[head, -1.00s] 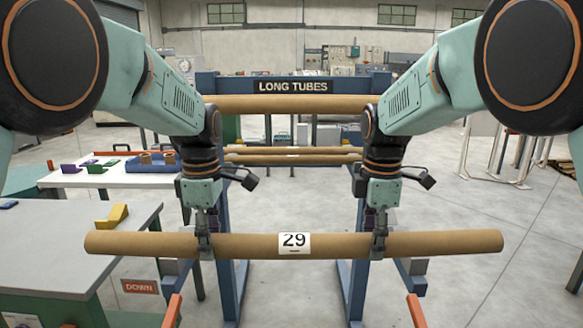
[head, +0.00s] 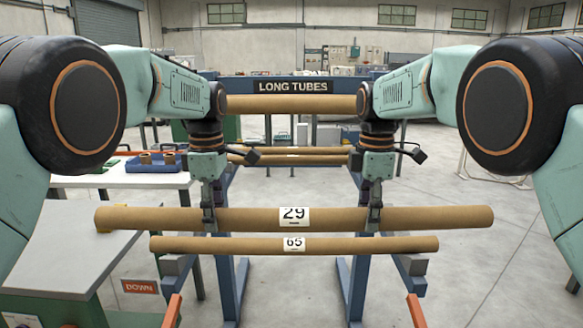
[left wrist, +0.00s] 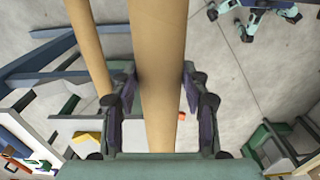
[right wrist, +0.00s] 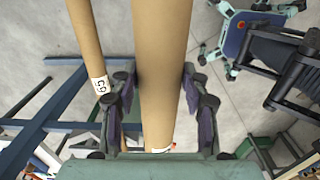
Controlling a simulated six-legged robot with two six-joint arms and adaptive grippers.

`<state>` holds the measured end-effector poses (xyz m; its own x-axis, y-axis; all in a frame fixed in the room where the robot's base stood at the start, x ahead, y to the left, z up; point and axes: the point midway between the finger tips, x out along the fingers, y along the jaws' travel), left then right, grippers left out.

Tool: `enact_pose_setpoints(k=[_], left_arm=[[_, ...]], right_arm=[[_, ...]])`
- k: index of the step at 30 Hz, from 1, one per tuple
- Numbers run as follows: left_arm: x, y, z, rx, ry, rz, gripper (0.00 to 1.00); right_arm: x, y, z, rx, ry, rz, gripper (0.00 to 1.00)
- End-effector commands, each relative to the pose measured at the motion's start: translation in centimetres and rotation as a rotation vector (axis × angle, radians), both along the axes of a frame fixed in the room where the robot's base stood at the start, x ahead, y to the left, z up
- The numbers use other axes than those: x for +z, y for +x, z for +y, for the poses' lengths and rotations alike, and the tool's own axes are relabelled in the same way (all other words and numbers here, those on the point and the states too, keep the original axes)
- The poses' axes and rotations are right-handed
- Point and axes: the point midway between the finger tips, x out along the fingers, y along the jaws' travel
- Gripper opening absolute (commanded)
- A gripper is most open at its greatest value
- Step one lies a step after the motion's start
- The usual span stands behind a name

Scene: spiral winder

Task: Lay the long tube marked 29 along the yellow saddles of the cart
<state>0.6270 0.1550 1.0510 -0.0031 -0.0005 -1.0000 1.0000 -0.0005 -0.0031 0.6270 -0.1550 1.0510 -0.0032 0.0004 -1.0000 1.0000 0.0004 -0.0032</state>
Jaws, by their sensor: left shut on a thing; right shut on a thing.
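The long brown tube marked 29 (head: 350,219) is level across the head view, its label facing me. My left gripper (head: 209,214) is shut on it left of the label. My right gripper (head: 375,214) is shut on it right of the label. In the left wrist view the tube (left wrist: 158,60) runs between the fingers, and likewise in the right wrist view (right wrist: 161,60). A thinner tube marked 65 (head: 370,244) lies below it in the head view, apart from it.
The blue rack (head: 230,285) with a LONG TUBES sign (head: 293,87) stands ahead and holds more tubes (head: 290,104). A grey bench (head: 60,250) with a DOWN label is at left, under the tube's left end. A white table (head: 120,180) stands behind it. Open floor (head: 490,240) lies right.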

Motion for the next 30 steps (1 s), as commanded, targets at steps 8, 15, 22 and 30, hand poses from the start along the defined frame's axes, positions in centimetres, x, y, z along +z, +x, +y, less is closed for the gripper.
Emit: enact_pose_setpoints(k=[8, 15, 22, 30], left_arm=[[0.3, -0.1, -0.2, -0.001, -0.003, 0.000, 0.04], [0.5, -1.4, -0.2, -0.001, -0.002, -0.001, 0.04], [0.8, -2.8, -0.2, -0.001, -0.001, -0.001, 0.04], [1.1, -4.7, -0.2, -0.001, -0.002, -0.001, 0.04]], right_arm=[[0.3, -0.1, 0.2, 0.001, 0.003, -0.001, 0.04], [0.6, -1.4, 0.2, 0.001, 0.002, -0.001, 0.04], [0.8, -2.8, 0.2, 0.000, 0.002, -0.001, 0.04], [1.1, -4.7, 0.2, 0.000, 0.002, -0.001, 0.04]])
